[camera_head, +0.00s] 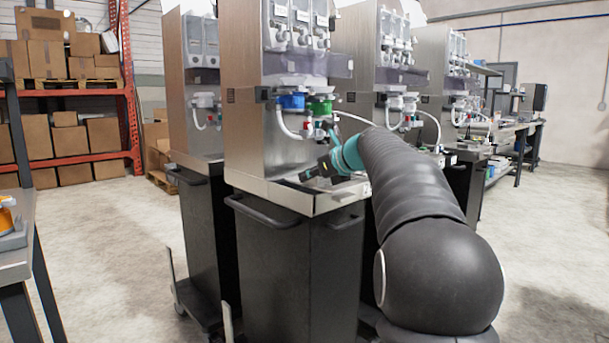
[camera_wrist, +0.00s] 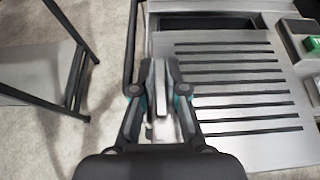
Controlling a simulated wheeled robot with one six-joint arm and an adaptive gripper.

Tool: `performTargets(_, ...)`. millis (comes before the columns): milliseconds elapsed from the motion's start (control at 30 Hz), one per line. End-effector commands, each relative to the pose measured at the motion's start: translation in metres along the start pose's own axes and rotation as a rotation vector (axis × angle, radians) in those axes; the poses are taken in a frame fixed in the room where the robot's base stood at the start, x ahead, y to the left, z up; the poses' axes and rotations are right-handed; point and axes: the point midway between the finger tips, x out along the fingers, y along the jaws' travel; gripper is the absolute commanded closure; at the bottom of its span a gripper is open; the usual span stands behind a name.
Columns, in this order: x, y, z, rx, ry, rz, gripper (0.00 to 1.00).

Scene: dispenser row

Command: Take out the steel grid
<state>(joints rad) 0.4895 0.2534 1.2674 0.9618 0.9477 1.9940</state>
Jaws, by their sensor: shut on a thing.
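The steel grid (camera_wrist: 235,92) is a flat grey plate with several long dark slots, seen in the wrist view right of my gripper (camera_wrist: 160,88). My gripper's fingers are closed on the grid's left edge. The exact contact is partly hidden by the fingers. A dark opening (camera_wrist: 208,22) shows along the grid's far side in the steel tray top. In the head view my gripper (camera_head: 318,170) is low over the front of the dispenser's tray (camera_head: 297,200), below the blue valve (camera_head: 291,102) and green valve (camera_head: 320,106). The grid cannot be made out clearly there.
A black handle bar (camera_head: 262,215) runs along the cart front, and its bar shows beside my gripper in the wrist view (camera_wrist: 131,45). Other dispensers (camera_head: 194,80) stand on both sides. A green-topped part (camera_wrist: 312,44) lies right of the grid.

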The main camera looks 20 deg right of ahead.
Motion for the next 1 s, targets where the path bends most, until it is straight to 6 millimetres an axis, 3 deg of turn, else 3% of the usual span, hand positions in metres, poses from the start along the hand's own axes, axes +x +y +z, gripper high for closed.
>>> performTargets(1000, -0.063, 0.000, -0.030, 0.000, -0.001, -0.002, 1.00)
